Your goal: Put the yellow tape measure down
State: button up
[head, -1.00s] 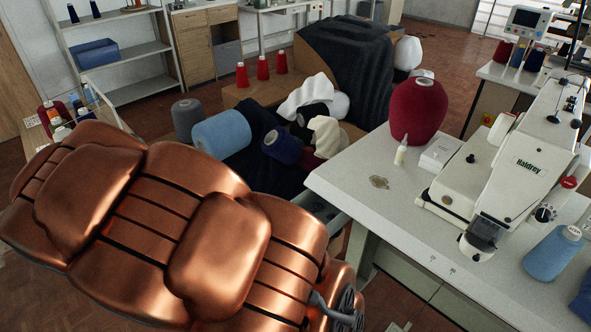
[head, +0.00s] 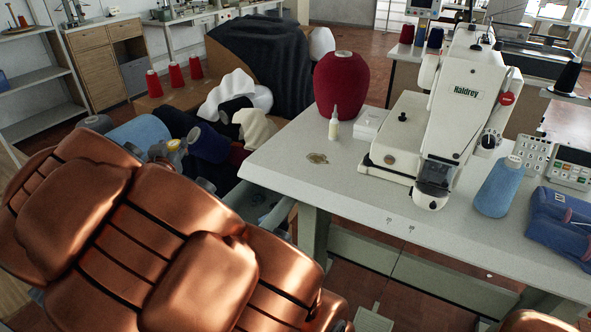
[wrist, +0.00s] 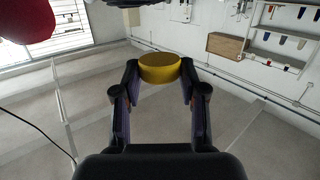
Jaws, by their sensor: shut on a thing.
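The yellow tape measure (wrist: 160,68) is between the fingertips of my gripper (wrist: 159,75) in the wrist view. The fingers are shut on its sides and hold it up in the air. The arm hides most of the gripper there. The white sewing table (head: 330,190) is to the right of the gripper, and the tape measure is apart from it.
On the table stand a sewing machine (head: 455,105), a red yarn cone (head: 341,85), a small bottle (head: 334,124), a white box (head: 370,124), a blue cone (head: 497,187) and a blue case (head: 562,222). The table's front left area is mostly clear. Blue rolls and dark cloth lie behind my gripper.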

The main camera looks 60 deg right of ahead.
jog(key=s+d+f+m+g+h+b, duration=0.2)
jog(key=s+d+f+m+g+b, duration=0.15)
jog(key=s+d+f+b, duration=0.35)
jog(key=s+d+f+m+g+h+b, duration=0.1)
jog(key=s+d+f+m+g+b, duration=0.25)
jog(key=s+d, duration=0.45)
jog(key=n+p, duration=0.1)
jog(key=p, duration=0.4)
send_over(284, 163)
notch_tip(284, 163, down, 2)
jog(key=shift+a+f, duration=0.1)
jog(key=shift+f+b, duration=0.35)
jog(key=shift+f, duration=1.35)
jog(key=shift+f, duration=0.1)
jog(key=o, duration=1)
